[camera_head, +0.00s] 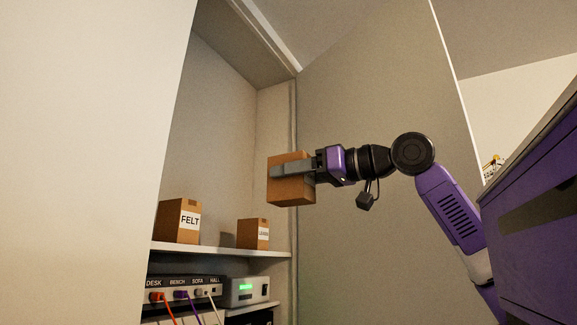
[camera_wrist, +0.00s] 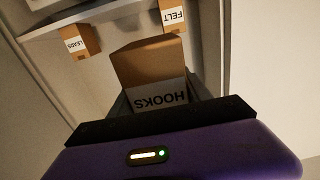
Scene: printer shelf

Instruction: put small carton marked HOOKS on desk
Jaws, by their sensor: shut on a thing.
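The small carton marked HOOKS (camera_head: 290,190) is a brown box held in the air in front of the open cupboard, above shelf height. In the wrist view the HOOKS carton (camera_wrist: 155,65) shows its white label upside down, close to the jaws. My gripper (camera_head: 293,170) is shut on this carton, with a grey finger along its side. In the wrist view my gripper (camera_wrist: 160,103) has its fingers on both sides of the carton.
A FELT carton (camera_head: 178,222) and a smaller LEADS carton (camera_head: 253,234) stand on the shelf (camera_head: 220,249). Below it are a socket strip (camera_head: 183,290) with coloured cables and a grey device (camera_head: 247,290) with a green light. A cupboard door (camera_head: 380,90) stands behind my arm.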

